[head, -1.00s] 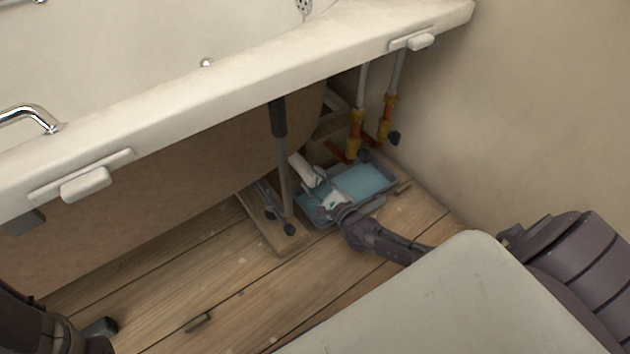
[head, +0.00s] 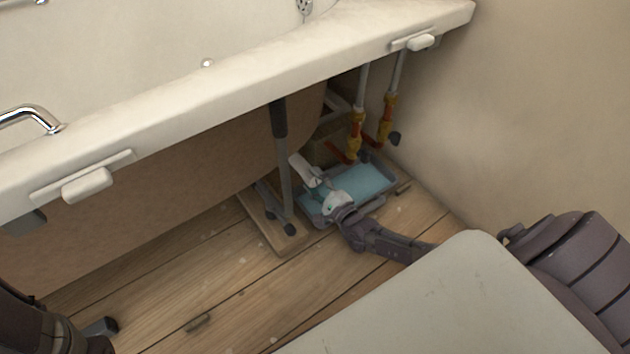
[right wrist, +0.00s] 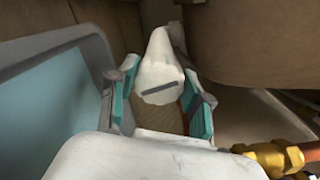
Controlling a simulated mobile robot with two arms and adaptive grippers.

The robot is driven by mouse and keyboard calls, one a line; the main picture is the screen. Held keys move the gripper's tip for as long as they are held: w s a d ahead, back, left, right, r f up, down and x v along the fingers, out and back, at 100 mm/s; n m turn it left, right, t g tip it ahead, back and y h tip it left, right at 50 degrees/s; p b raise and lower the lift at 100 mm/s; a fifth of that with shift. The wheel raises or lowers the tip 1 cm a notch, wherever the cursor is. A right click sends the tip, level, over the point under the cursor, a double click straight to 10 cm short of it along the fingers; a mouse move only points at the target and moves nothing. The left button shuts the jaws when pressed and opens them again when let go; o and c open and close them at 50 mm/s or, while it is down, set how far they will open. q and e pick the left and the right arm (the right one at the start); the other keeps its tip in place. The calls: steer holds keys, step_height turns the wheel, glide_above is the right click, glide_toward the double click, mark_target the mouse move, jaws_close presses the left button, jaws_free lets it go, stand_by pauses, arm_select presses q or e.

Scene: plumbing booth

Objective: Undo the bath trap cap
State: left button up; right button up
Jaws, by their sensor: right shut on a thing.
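The white bath trap (head: 301,167) shows under the tub, above the tray, in the head view. Its white cap (right wrist: 158,78), with a grey slot or bar across it, is in the middle of the right wrist view. My right gripper (right wrist: 160,88) has one teal-padded finger on each side of the cap and is shut on it. In the head view my right gripper (head: 319,185) reaches in low over the tray, and it partly hides the cap.
A grey tray with blue inside (head: 385,184) lies under the trap. A grey bath leg (head: 284,170) stands left of my gripper. Copper pipes with brass valves (head: 355,135) rise behind. The bath rim (head: 240,105) overhangs above. The wooden floor (head: 230,265) in front is mostly clear.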

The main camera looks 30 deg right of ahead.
steer(key=shift+f, duration=0.1)
steer(key=o, duration=1.2)
steer(key=shift+c, duration=0.2)
steer(key=shift+s, duration=0.15)
steer(key=s, duration=0.8)
steer(key=s+d, duration=0.1)
steer(key=s, duration=0.2)
steer(key=shift+s, duration=0.4)
